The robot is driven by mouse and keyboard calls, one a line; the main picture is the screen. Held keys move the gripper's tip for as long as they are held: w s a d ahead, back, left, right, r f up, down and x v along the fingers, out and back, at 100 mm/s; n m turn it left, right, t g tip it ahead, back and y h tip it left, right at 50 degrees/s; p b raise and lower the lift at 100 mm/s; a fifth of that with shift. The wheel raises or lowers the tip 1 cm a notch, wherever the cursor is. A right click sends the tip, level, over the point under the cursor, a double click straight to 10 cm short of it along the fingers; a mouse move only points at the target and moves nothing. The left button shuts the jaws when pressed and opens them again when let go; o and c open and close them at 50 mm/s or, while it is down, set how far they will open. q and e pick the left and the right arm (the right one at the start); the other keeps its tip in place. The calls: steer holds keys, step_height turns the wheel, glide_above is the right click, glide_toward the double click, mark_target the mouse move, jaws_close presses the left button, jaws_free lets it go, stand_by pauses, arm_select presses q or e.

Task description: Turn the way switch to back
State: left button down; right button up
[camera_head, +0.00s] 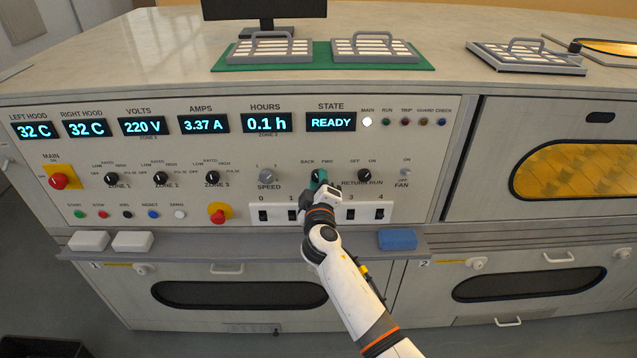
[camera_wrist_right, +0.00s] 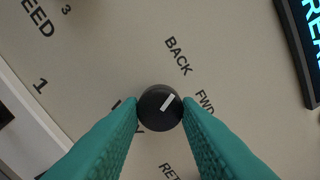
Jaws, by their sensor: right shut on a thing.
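The way switch is a round black knob (camera_head: 316,174) on the panel, below the BACK and FWD labels. In the right wrist view the knob (camera_wrist_right: 160,107) shows a white pointer aimed to the upper right, between the BACK label (camera_wrist_right: 178,56) and the FWD label (camera_wrist_right: 205,102). My right gripper (camera_head: 318,183) has its green fingers on both sides of the knob and is shut on it; the fingers also show in the wrist view (camera_wrist_right: 160,118). The label below the knob is partly hidden by the fingers. My left gripper is out of view.
The speed knob (camera_head: 266,176) is to the left and the return run knob (camera_head: 355,175) to the right. Numbered rocker switches (camera_head: 264,215) sit below, partly behind my right arm. A ledge (camera_head: 275,246) holds a blue block (camera_head: 397,239) and white blocks (camera_head: 132,241).

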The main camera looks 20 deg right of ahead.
steer(key=shift+n, duration=0.6)
steer(key=o, duration=1)
steer(key=v, duration=1.2)
steer(key=shift+r+b, duration=0.1)
steer(key=shift+b, duration=0.25)
